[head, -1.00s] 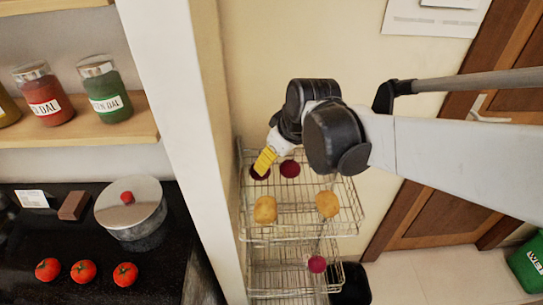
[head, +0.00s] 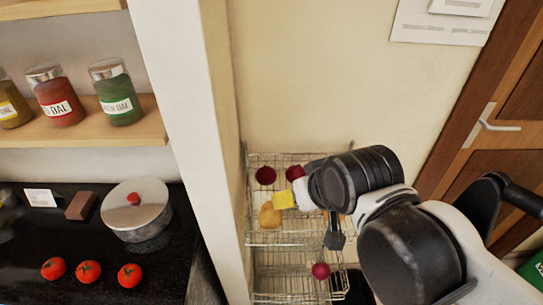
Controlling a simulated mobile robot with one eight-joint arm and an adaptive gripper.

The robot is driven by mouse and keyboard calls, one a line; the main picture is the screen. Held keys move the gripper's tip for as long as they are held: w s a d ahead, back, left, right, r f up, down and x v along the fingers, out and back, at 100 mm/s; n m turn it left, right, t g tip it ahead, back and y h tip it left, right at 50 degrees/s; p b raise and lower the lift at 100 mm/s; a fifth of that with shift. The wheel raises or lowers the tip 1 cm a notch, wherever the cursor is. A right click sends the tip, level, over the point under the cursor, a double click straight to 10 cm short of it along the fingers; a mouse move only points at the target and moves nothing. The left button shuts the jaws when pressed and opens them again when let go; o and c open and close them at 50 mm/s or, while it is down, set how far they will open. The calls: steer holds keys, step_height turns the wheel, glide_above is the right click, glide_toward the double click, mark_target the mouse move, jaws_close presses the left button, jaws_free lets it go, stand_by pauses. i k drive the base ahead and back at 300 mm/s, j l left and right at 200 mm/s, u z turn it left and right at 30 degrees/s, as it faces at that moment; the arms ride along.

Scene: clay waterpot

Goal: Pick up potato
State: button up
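A yellow-brown potato (head: 267,217) lies in the upper basket of the wire rack (head: 262,239), towards its left side. A second potato (head: 347,217) in the same basket is mostly hidden behind my arm, with only a small part showing.
Dark red round vegetables (head: 265,176) lie at the back of the upper basket, and another (head: 321,271) is in the lower basket. A white wall edge (head: 183,130) stands left of the rack. The counter holds a lidded pot (head: 136,212) and tomatoes (head: 92,270). A door (head: 490,160) is at right.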

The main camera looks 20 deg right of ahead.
mark_target(269, 218)
steer(key=l+u, duration=0.4)
steer(key=k+l+u, duration=0.2)
steer(key=l+u, duration=0.25)
steer(key=k+l+u, duration=0.15)
steer(key=l+u, duration=0.25)
steer(key=k+l+u, duration=0.2)
steer(key=u, duration=0.2)
